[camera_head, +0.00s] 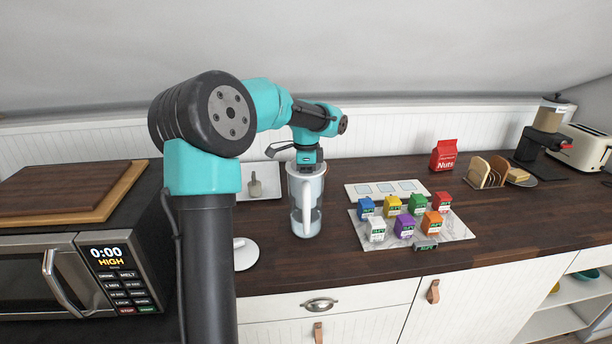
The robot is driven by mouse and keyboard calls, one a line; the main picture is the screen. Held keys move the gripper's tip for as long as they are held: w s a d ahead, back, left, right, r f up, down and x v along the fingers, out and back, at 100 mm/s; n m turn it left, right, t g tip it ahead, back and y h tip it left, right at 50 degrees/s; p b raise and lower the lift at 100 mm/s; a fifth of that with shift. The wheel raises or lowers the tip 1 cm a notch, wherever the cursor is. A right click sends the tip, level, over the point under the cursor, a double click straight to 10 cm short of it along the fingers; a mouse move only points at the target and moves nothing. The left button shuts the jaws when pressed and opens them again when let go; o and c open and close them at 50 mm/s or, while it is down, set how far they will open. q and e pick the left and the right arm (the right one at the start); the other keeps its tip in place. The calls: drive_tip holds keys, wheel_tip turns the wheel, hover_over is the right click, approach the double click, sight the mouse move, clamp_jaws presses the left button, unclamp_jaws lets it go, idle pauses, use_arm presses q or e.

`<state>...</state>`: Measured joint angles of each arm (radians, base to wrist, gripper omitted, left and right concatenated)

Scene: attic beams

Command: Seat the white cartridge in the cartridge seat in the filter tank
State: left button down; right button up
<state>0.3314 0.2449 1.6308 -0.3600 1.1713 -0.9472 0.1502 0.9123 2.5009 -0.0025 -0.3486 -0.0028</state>
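The filter tank (306,222) is a clear pitcher with a white handle, standing on the dark counter near the middle. My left gripper (308,163) points down at the tank's top opening. Its fingertips are hidden or too small to make out, so I cannot tell whether it is open or shut on something. The cartridge seat inside the tank is hidden from this view. A pale greyish piece with a thin stem (255,188) is on a white tray (270,172) behind and left of the tank. I cannot tell whether it is the white cartridge. My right gripper is not in view.
A white disc with a knob (245,257) lies at the counter's front edge. Right of the tank, several coloured cartons stand on a marble board (447,226), behind it a white panel (358,190). A microwave (85,270) is at left. The counter's right front is clear.

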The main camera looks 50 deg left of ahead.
use_arm(q)
drive_tip(key=shift+f, duration=0.15)
drive_tip(key=c, duration=1.1)
unclamp_jaws()
wheel_tip(320, 180, up, 12)
drive_tip(key=shift+r, duration=0.2)
